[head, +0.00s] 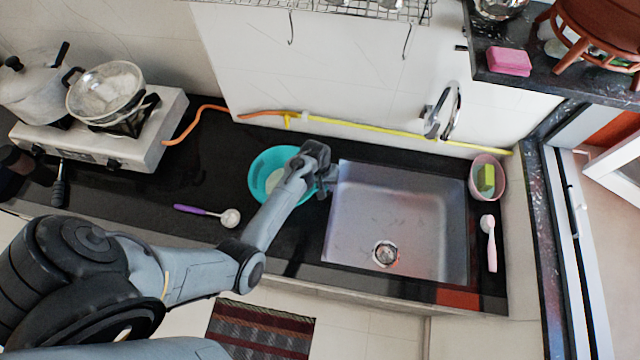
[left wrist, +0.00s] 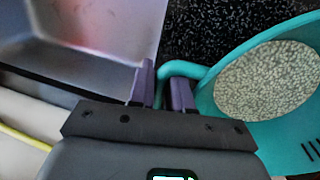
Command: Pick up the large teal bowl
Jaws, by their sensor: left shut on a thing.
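The large teal bowl (head: 262,164) sits on the black counter just left of the sink. In the left wrist view the bowl (left wrist: 284,146) is at the right, with a pale speckled bottom and a curved teal handle. My left gripper (head: 326,172) is at the bowl's right side, beside the sink's left edge. In the left wrist view its purple fingers (left wrist: 162,88) are closed around the bowl's handle. My left forearm hides part of the bowl in the head view. My right gripper is not in view.
The metal sink (head: 345,240) lies right of the bowl. A purple-handled ladle (head: 205,212) lies to the left, near a stove (head: 172,112) with pots. A pink tub (head: 476,185) and a brush (head: 490,245) are right of the sink. A faucet (head: 452,110) stands behind it.

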